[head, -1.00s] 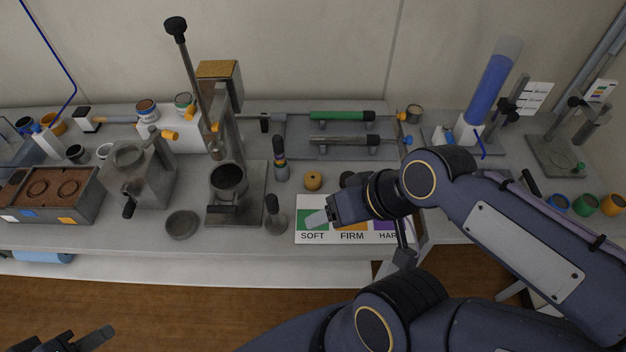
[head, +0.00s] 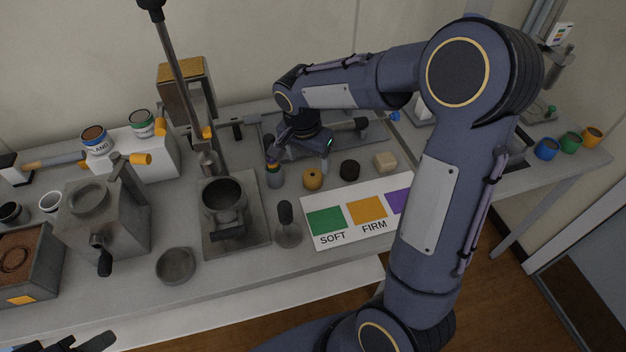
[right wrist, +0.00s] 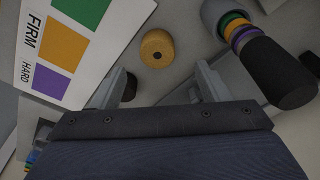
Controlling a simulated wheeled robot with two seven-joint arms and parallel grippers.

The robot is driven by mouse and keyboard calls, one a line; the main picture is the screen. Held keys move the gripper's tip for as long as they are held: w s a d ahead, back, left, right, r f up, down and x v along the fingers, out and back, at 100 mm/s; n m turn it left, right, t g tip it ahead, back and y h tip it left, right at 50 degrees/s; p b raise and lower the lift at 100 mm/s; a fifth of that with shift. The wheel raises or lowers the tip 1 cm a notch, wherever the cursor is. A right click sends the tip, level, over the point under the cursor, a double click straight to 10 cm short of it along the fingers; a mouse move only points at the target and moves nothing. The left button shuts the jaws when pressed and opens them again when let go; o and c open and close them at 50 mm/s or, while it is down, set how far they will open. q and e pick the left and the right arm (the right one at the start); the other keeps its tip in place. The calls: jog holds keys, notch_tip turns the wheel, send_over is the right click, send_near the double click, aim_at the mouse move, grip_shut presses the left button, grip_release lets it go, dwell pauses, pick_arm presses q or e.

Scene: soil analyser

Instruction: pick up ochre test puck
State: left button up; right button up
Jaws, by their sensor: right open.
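The ochre test puck (head: 313,178), a short round piece with a dark centre hole, stands on the bench behind the colour card. It also shows in the right wrist view (right wrist: 157,49), just beyond the fingertips and between their lines. My right gripper (head: 299,162) is open and empty, pointing down above and slightly behind the puck in the head view. Its two fingers also show apart in the right wrist view (right wrist: 164,86). My left gripper (head: 82,343) is cut off at the lower left corner; its jaw state is unclear.
A black puck (head: 349,170) and a beige block (head: 385,161) stand right of the ochre puck. A banded tool (head: 275,178) stands close on its left. A black-knobbed tool (head: 287,226) and the SOFT/FIRM card (head: 349,237) are in front.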

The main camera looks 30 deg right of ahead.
aim_at(312, 174)
jog(key=f, duration=0.4)
jog(key=d+f, duration=0.1)
jog(key=f, duration=0.1)
jog(key=shift+w, duration=0.1)
jog(key=shift+c, duration=0.4)
jog(key=c, duration=1.1)
